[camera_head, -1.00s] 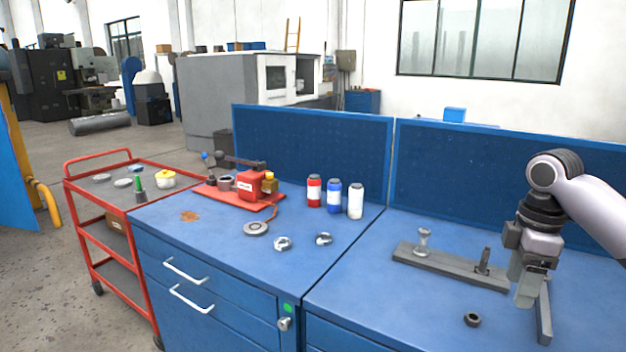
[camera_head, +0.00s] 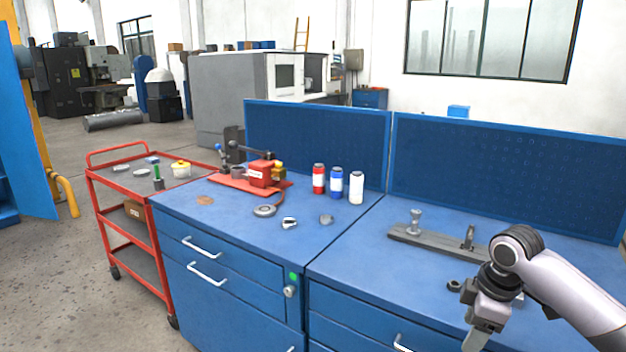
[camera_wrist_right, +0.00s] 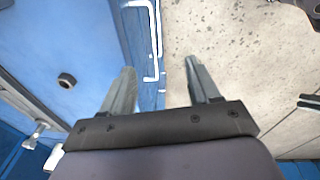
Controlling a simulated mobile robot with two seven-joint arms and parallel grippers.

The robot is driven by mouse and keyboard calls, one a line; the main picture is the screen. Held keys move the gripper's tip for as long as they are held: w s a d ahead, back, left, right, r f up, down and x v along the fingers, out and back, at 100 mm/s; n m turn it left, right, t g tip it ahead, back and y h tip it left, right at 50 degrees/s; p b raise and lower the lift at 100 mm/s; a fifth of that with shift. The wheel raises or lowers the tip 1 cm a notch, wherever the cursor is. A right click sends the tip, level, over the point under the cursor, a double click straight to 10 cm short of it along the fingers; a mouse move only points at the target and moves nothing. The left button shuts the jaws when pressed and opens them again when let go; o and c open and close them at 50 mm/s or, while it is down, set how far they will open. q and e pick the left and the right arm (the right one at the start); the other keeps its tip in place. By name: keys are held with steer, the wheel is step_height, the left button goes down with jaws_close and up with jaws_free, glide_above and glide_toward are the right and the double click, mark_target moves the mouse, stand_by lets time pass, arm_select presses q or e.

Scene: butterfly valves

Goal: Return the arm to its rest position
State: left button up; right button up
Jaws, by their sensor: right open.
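My right gripper (camera_head: 478,340) is at the lower right in the head view, in front of the right blue workbench's front edge. In the right wrist view its two fingers (camera_wrist_right: 160,90) are spread apart with nothing between them. Below the fingers are the bench edge with a drawer handle and the grey floor. My right arm comes in from the lower right. My left gripper is not in the head view.
The right blue bench (camera_head: 350,262) carries a grey fixture bar (camera_head: 440,242) and a dark nut (camera_head: 454,286), also in the wrist view (camera_wrist_right: 66,80). Three bottles (camera_head: 337,182) and a red device (camera_head: 262,174) stand on the left bench. A red cart (camera_head: 130,185) is at left.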

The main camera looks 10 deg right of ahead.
steer(key=s+a+f+m+t+y, duration=0.1)
steer(key=s+a+f+m+t, duration=0.15)
steer(key=a+f, duration=0.55)
steer(key=s+a+f+m+t+y, duration=0.15)
steer(key=s+a+f, duration=0.3)
steer(key=f, duration=0.45)
steer(key=s+a+f+m+t, duration=0.2)
steer(key=s+f+m+t, duration=0.1)
steer(key=s, duration=1.1)
steer(key=shift+s+f+m+t+h, duration=0.2)
steer(key=shift+s+m+t+h, duration=0.15)
steer(key=shift+m+t, duration=0.65)
steer(key=shift+d, duration=0.15)
